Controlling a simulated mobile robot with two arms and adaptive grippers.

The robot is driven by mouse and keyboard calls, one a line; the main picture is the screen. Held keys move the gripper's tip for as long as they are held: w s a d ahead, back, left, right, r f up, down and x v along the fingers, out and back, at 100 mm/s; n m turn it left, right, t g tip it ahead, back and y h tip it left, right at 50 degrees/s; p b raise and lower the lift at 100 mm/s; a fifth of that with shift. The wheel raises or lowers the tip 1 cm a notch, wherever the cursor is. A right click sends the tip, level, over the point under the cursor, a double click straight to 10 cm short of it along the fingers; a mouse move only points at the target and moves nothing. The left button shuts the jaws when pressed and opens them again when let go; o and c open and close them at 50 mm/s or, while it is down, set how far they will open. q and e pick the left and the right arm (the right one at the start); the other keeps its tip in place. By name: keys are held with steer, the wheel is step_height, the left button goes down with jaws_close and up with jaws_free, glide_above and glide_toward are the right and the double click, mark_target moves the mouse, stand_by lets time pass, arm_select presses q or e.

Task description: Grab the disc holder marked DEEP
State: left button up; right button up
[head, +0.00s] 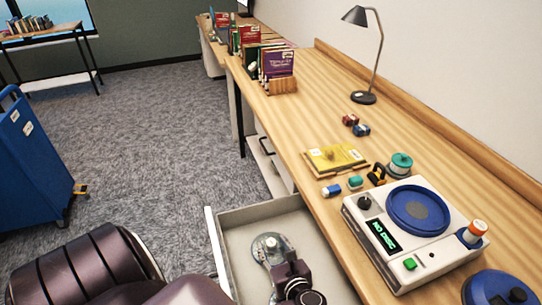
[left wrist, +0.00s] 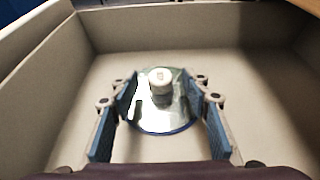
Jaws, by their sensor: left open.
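A shiny round disc with a pale knob at its centre (head: 268,246) lies in the open drawer (head: 226,222). In the left wrist view the disc (left wrist: 145,108) has a blue lower edge and lies flat on the drawer floor. No DEEP marking is readable on it. My left gripper (head: 290,275) reaches down into the drawer and partly covers the disc in the head view. In the left wrist view its blue-padded fingers (left wrist: 160,98) are open, one on each side of the disc and knob. I cannot tell whether they touch it. My right gripper is out of view.
The drawer walls (left wrist: 38,85) surround my left gripper. On the desk stand a white player (head: 412,232) reading NO DISC, a blue round item (head: 497,288), a teal round item (head: 400,164), a yellow book (head: 334,159) and a lamp (head: 363,97). A blue cart (head: 30,165) stands left.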

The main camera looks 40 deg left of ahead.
arm_select(q)
steer(key=shift+x, duration=1.1)
jaws_close()
steer(key=shift+r, duration=0.1)
